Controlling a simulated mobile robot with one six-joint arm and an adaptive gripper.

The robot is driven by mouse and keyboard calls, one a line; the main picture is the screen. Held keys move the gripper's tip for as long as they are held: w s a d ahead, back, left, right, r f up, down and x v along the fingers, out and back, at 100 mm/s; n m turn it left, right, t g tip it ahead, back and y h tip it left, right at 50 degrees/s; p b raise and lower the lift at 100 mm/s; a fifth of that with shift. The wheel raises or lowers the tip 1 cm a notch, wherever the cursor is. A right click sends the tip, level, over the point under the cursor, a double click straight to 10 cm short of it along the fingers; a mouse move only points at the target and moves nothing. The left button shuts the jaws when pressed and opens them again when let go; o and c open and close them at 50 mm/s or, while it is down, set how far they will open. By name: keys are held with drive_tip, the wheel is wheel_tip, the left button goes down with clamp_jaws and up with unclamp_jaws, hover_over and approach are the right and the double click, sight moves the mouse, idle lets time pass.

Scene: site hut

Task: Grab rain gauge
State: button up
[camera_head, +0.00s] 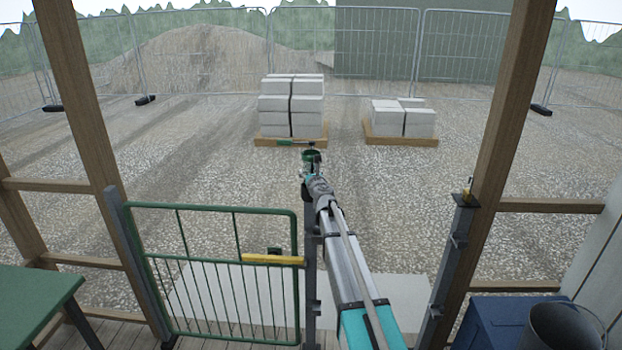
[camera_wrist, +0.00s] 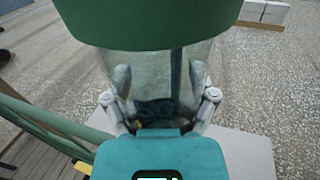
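The rain gauge has a wide green top (camera_wrist: 150,22) and a clear body (camera_wrist: 150,75) in the wrist view. In the head view its green part (camera_head: 309,156) shows small at the far end of my arm, near the top of the gate post. My gripper (camera_wrist: 160,78) has one finger on each side of the clear body. The fingers stand well apart, with the gauge between them. Whether they press on it or stand slightly clear, I cannot tell. The underside of the gauge and what bears it are hidden.
A green barred gate (camera_head: 225,270) with a yellow bar (camera_head: 272,259) stands left of my arm. Another post (camera_head: 450,255) stands to the right. A green table (camera_head: 35,295) and a dark bucket (camera_head: 560,325) flank the front. Blocks (camera_head: 291,105) are stacked on pallets beyond, over open gravel.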

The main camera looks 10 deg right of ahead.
sight(309, 153)
drive_tip(key=c, duration=0.4)
drive_tip(key=shift+r+p, duration=0.3)
drive_tip(key=shift+r, duration=0.05)
drive_tip(key=shift+r+p, duration=3.2)
drive_tip(key=shift+s+a, duration=0.1)
drive_tip(key=shift+s, duration=8.8)
drive_tip(key=shift+s, duration=0.1)
